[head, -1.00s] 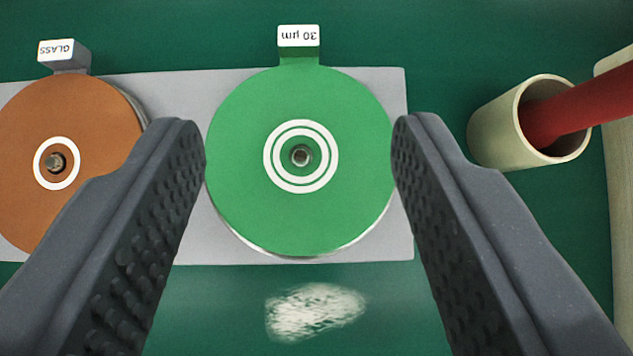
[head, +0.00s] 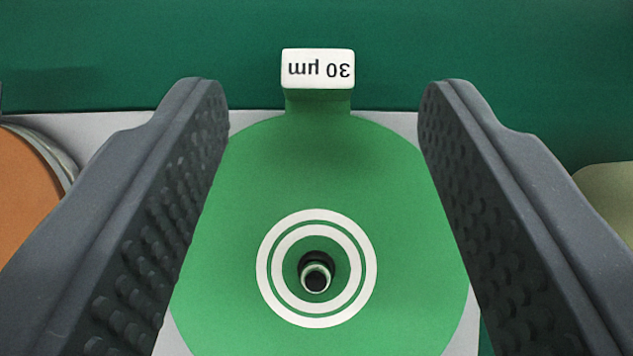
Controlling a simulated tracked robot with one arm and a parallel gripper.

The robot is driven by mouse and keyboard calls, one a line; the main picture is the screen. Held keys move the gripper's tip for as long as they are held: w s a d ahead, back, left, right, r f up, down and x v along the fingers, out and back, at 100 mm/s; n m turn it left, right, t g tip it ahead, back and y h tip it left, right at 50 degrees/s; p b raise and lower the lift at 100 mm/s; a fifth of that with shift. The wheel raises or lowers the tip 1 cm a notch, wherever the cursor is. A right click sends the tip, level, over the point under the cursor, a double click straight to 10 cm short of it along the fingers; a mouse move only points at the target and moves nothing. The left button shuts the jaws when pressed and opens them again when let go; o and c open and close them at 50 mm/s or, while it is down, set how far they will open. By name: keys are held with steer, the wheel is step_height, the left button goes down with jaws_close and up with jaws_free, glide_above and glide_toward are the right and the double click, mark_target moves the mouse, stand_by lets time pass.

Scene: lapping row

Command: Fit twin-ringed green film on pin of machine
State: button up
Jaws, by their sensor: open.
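The green film (head: 300,175) is a disc with two white rings around its centre hole. It lies flat, with a pin (head: 315,277) standing up in the hole. Its tab (head: 318,76) at the far edge is marked "30 µm", upside down in the picture. My gripper (head: 322,95) is open and empty. One finger is on each side of the film's far part and the tab, apart from the tab. The near edge of the film is cut off by the frame.
The film lies over a grey plate (head: 95,125) on a green surface (head: 200,40). An orange disc (head: 22,190) is partly in view at the left. A pale object (head: 610,190) shows at the right edge, mostly hidden by my finger.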

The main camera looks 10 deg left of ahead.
mark_target(317, 57)
steer(key=b+x, duration=0.1)
steer(key=x, duration=0.3)
steer(key=shift+w+a+f, duration=0.1)
steer(key=shift+w, duration=0.1)
steer(key=c, duration=1.1)
steer(key=shift+o, duration=0.2)
